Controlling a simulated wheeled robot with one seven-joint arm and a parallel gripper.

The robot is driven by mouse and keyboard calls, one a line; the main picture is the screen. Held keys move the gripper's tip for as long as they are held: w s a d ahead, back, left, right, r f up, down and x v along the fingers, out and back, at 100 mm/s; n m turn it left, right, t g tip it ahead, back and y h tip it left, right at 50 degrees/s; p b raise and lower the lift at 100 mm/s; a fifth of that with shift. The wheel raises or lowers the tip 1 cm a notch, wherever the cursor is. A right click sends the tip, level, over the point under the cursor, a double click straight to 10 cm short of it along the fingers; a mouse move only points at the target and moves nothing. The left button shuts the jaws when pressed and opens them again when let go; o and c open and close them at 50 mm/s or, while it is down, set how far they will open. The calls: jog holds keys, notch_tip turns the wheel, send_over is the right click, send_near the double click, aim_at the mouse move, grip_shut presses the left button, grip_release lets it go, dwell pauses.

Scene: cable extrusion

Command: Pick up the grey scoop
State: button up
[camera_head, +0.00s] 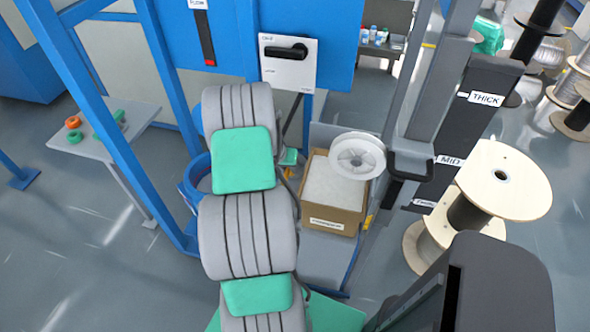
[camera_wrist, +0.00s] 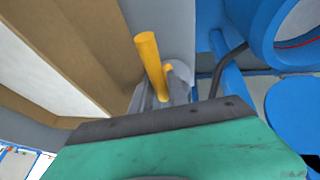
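I cannot make out the grey scoop for sure in either view. In the wrist view, a yellow-orange rod (camera_wrist: 150,62) stands up just beyond my gripper (camera_wrist: 165,120), with a grey rounded piece (camera_wrist: 181,78) close behind it. I cannot tell whether these are parts of the scoop. My gripper's green body and dark front edge fill the bottom of that view, and its fingertips do not show clearly. In the head view, my grey arm hides most of my gripper, which is near the cardboard box (camera_head: 347,217).
The cardboard box of pale material also shows at left in the wrist view (camera_wrist: 55,85). A white spool (camera_head: 357,156) hangs over its back right corner. A blue round bin (camera_head: 190,187) stands left of my arm. A blue frame and a wooden reel (camera_head: 513,187) flank the area.

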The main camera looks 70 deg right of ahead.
grip_shut()
dwell(0.9)
